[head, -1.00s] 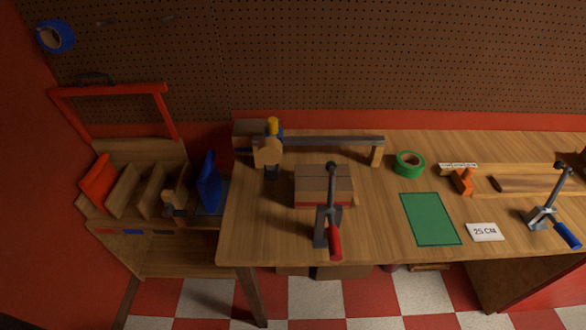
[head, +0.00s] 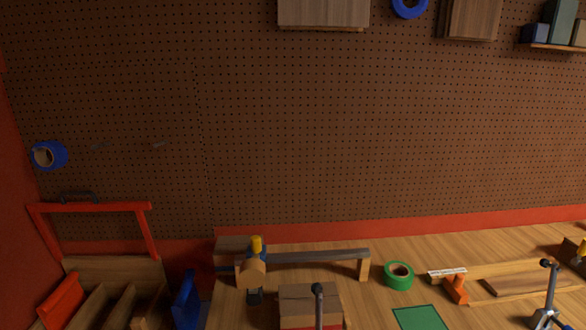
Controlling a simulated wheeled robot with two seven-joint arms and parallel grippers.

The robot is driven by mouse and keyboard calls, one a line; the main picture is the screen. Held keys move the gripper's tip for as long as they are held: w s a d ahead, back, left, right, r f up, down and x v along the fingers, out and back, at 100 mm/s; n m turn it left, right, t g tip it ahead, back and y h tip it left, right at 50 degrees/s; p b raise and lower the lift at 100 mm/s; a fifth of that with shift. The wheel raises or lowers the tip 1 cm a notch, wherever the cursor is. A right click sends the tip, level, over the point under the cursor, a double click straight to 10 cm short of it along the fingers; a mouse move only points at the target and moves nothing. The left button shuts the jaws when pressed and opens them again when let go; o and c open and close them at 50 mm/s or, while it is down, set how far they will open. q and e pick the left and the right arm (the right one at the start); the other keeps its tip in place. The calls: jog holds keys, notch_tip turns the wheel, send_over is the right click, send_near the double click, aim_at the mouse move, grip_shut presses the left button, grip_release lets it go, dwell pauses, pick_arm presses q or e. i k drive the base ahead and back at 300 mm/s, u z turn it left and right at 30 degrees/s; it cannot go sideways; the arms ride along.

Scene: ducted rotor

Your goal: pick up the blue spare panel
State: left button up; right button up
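A blue upright panel-like piece (head: 186,303) stands at the bottom left, just right of the wooden slotted rack (head: 118,308). Its lower part is cut off by the picture's bottom edge. I cannot tell for certain that it is the spare panel. Neither of my grippers shows in the head view.
A red frame (head: 92,208) rises behind the rack, with an orange panel (head: 62,302) at its left. The workbench (head: 385,305) holds a wooden beam fixture (head: 315,257), a box (head: 309,300), green tape (head: 398,275) and a clamp (head: 548,295). Pegboard (head: 300,130) fills the back.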

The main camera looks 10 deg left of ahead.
aim_at(186, 309)
jog(key=u, duration=1.05)
